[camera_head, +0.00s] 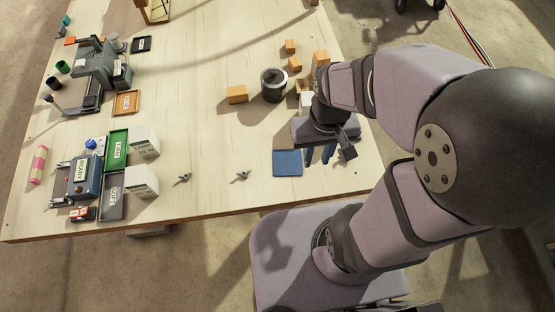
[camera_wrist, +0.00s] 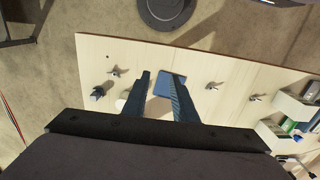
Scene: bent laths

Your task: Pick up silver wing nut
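Two small grey wing nuts lie on the table in the head view, one (camera_head: 242,175) left of the blue mat and one (camera_head: 182,178) farther left. In the wrist view they appear right of the fingers, one nearer (camera_wrist: 212,86) and one farther (camera_wrist: 257,97). Two more small fastener-like pieces lie left of the fingers there, a greyish one (camera_wrist: 115,72) and a darker bluish one (camera_wrist: 98,92); I cannot tell which is silver. My gripper (camera_head: 320,157) is above the table, right of the mat; in the wrist view its fingers (camera_wrist: 160,80) are apart and empty.
A blue mat (camera_head: 288,163) lies near the front edge. Wooden blocks (camera_head: 237,94) and a dark round pot (camera_head: 274,85) stand behind my gripper. White labelled boxes (camera_head: 142,181), trays (camera_head: 116,150) and a blue device (camera_head: 84,175) are at left. The table's middle is clear.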

